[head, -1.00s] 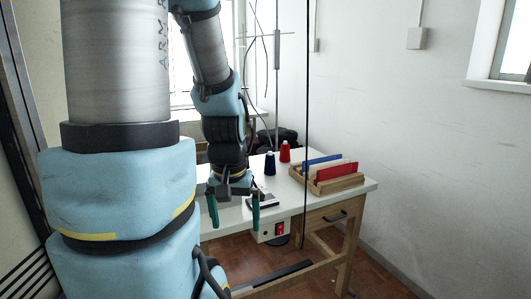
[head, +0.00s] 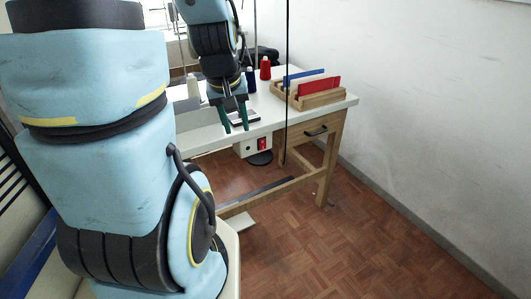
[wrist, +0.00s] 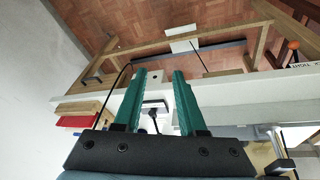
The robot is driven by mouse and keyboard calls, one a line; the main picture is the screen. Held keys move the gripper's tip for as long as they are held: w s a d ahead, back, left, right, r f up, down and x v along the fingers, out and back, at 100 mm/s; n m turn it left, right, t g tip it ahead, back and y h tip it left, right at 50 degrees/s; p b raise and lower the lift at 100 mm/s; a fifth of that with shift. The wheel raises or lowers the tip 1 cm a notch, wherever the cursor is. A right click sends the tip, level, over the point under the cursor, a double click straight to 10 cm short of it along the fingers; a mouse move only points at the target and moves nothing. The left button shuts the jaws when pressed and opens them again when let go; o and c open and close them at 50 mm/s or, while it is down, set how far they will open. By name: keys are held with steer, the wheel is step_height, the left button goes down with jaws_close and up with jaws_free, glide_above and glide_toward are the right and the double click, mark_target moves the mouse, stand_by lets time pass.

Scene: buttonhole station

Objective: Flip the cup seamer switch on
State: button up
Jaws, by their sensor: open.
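The switch (head: 262,144) is a red rocker on the front of a pale box (head: 242,149) hung under the front edge of the white table. My gripper (head: 234,120) has two green fingers, open and empty. In the head view its tips show above and left of the switch, apart from it, in front of the table edge. In the wrist view the fingers (wrist: 160,74) point toward the table's front edge, and a pale piece, perhaps the box's top, shows between them. The red rocker is not visible there, so I cannot tell its position closely.
A wooden rack (head: 308,98) with blue and red folders stands on the table's right. Red (head: 265,68) and blue (head: 250,80) thread cones stand behind. A thin dark vertical pole (head: 287,70) is right of the switch. The floor (head: 370,230) right of the table is clear.

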steer(key=w+d+f+n+t+b, duration=0.1)
steer(key=w+d+f+b, duration=0.1)
steer(key=w+d+f+n+t+b, duration=0.1)
steer(key=w+d+f+b, duration=0.1)
steer(key=w+d+f+n+t+h+b, duration=0.1)
steer(key=w+d+f+b, duration=0.1)
steer(key=w+d+b, duration=0.1)
steer(key=shift+f+n, duration=0.25)
steer(key=shift+n, duration=0.15)
jaws_close()
steer(key=w+d+f+n+t+y+b, duration=0.1)
steer(key=w+d+f+n+t+b, duration=0.45)
steer(key=b, duration=0.45)
steer(key=s+d+f+n+t+y+b, duration=0.1)
steer(key=f+n+y+b, duration=0.3)
steer(key=f+n+b, duration=0.2)
steer(key=s+d+f+n+t+y+b, duration=0.1)
steer(key=f+n+y+b, duration=0.3)
steer(key=b, duration=0.7)
step_height(320, 180, down, 2)
steer(key=s+n+t, duration=0.1)
steer(key=n, duration=0.2)
steer(key=shift+s+d, duration=0.3)
steer(key=shift+d, duration=0.1)
